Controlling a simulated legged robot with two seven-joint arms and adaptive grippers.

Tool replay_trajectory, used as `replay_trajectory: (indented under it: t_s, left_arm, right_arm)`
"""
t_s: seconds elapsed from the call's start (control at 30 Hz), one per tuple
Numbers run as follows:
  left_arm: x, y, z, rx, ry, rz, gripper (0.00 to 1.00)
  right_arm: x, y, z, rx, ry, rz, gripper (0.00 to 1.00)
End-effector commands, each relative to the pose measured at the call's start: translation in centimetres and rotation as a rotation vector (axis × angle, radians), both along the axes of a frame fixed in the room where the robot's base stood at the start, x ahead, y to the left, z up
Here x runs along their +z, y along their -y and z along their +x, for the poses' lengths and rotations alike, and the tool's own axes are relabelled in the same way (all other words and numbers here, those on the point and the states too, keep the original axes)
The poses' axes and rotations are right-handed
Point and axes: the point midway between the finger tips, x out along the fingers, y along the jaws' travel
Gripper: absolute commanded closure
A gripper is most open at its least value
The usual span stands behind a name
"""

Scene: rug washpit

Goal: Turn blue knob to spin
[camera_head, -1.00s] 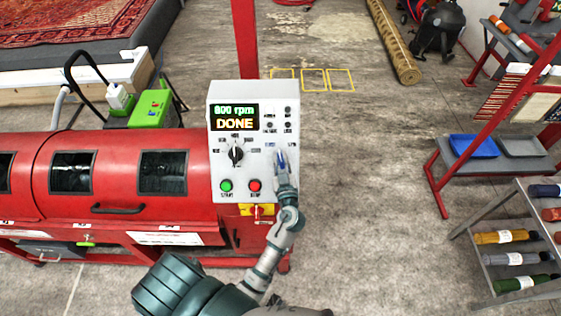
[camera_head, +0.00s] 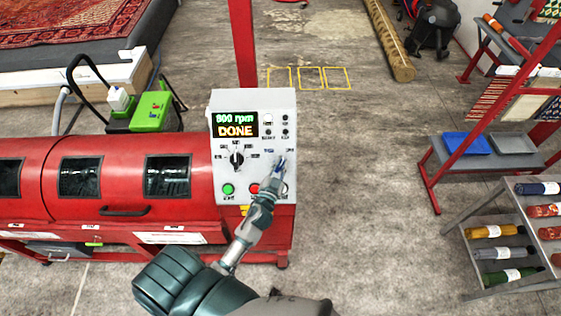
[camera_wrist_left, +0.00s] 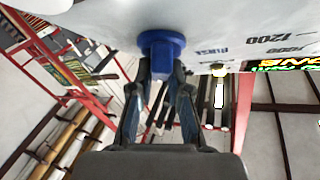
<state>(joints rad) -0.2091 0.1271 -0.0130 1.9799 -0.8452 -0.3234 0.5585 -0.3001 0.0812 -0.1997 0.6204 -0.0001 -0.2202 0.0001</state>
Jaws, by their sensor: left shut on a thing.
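The grey control panel (camera_head: 222,180) stands at the right end of the red washing machine (camera_head: 110,160). Its display (camera_head: 236,125) reads DONE under a green rpm figure. The blue knob (camera_head: 282,161) is on the panel's right side, mostly hidden by my left gripper (camera_head: 278,170). In the left wrist view, the blue knob (camera_wrist_left: 161,44) sits on the panel face, and my left gripper (camera_wrist_left: 160,75) is shut on its projecting grip. Printed speed marks, including 1200, lie right of it there. My right gripper is not in view.
The floor between is clear.

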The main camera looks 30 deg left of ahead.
Motion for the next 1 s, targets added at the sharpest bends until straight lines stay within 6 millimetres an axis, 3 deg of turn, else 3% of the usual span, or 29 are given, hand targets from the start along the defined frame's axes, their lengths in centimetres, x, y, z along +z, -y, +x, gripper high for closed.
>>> replay_trajectory:
  t_s: [0.53, 0.57, 0.67, 1.0]
  left_arm:
    - [-0.84, -0.04, -0.10, -0.014, -0.028, 0.015, 1.00]
    - [-0.84, -0.04, -0.10, -0.014, -0.028, 0.015, 0.81]
    - [-0.84, -0.06, -0.11, -0.013, -0.027, 0.015, 0.58]
    - [-0.43, 0.01, -0.06, -0.015, -0.020, 0.017, 0.58]
  right_arm:
    - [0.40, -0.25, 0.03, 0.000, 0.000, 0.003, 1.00]
    - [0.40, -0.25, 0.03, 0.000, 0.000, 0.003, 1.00]
    - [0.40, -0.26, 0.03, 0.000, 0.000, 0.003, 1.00]
    - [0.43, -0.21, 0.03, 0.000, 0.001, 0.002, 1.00]
